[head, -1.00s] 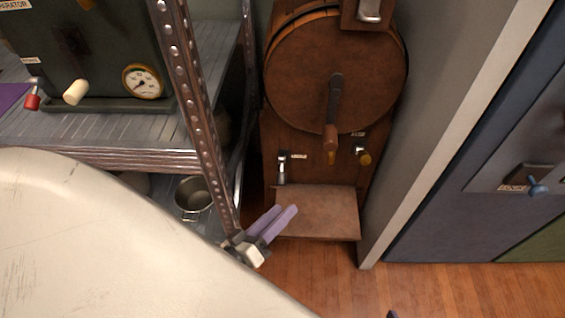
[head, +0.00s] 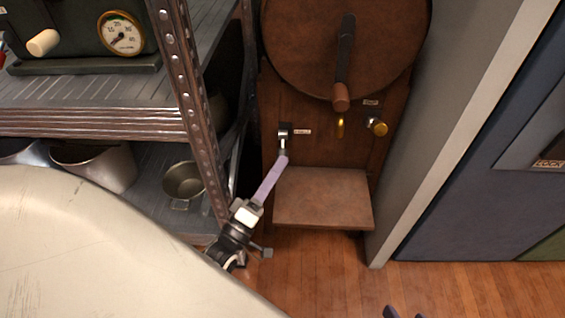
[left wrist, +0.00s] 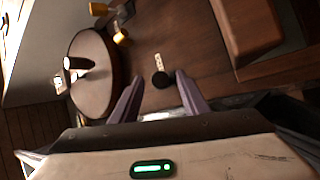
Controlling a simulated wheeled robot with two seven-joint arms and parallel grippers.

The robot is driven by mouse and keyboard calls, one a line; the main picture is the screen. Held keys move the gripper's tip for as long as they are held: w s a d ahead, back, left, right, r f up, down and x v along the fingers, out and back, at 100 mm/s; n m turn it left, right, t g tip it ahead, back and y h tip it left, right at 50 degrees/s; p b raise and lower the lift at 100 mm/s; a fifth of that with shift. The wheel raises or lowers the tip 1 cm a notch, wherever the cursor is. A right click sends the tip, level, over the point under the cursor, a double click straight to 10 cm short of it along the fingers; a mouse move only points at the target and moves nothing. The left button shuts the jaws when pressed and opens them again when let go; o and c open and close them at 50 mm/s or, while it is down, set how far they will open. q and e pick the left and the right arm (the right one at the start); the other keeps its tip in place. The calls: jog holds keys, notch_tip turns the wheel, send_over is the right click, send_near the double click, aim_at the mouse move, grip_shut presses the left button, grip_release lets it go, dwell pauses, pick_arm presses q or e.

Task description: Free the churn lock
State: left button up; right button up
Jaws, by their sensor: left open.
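The wooden churn (head: 345,50) stands ahead, with a round drum and a hanging crank handle (head: 342,65). On its front panel, at the left, is a small metal lever (head: 283,137) beside a white label too small to read. I cannot tell by reading whether this is the lock. My left gripper (head: 282,162) has its lilac fingers just below the lever. In the left wrist view the lever's dark round end (left wrist: 161,80) shows between the two spread fingertips, not clamped.
A brass spout (head: 340,128) and brass knob (head: 378,127) sit right of the lever. A wooden ledge (head: 322,200) juts out below. A metal shelf post (head: 180,90) and a pot (head: 183,181) are at left. A grey wall stands close at right.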

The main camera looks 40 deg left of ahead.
aim_at(282, 148)
pick_arm(q)
jog(key=shift+x, duration=1.5)
pick_arm(e)
jog(key=shift+a+r, duration=0.15)
